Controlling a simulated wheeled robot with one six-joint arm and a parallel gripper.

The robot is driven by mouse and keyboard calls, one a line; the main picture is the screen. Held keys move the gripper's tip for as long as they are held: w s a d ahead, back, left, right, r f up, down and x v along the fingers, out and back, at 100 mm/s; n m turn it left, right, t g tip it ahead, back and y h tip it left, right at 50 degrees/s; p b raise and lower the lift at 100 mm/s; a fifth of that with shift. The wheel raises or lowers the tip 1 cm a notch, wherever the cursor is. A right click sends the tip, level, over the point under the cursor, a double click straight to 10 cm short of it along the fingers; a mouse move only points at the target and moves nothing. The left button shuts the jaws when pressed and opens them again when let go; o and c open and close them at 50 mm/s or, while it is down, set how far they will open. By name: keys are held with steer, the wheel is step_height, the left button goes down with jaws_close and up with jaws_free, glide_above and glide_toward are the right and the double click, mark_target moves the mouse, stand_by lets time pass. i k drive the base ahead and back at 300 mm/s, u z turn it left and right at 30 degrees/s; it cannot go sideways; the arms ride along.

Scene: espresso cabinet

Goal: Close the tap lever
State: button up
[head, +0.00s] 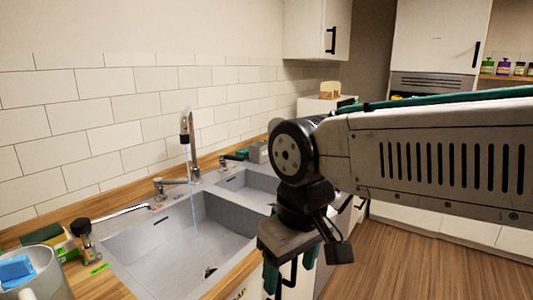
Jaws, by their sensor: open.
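The tap (194,155) stands at the back rim of the grey sink, with a tall chrome neck and a dark spout head. A thin bluish stream of water runs from it into the left basin. A short chrome lever (168,182) appears to stick out to the left of the tap's base, but its exact joint is too small to make out. My gripper (289,272) hangs in front of the sink's right front side, pointing down, with its teal fingers apart and empty. It is well away from the lever and touches nothing that I can see.
The grey double sink (125,250) is set in a wooden counter. At left stand a pale pot (45,280) with a blue item, a sponge (62,245) and a black-headed chrome fixture (84,238). Tiled wall (120,105) rises behind. Wooden floor (400,265) is clear at right.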

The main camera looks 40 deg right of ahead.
mark_target(222, 155)
steer(key=z, duration=0.4)
steer(key=i, duration=0.45)
steer(key=z, duration=0.15)
steer(key=k, duration=1.25)
steer(key=z, duration=0.55)
steer(key=i, duration=0.5)
steer(key=z, duration=0.55)
steer(key=i, duration=1.25)
steer(key=u, duration=1.1)
steer(key=i, duration=0.4)
steer(key=u, duration=0.4)
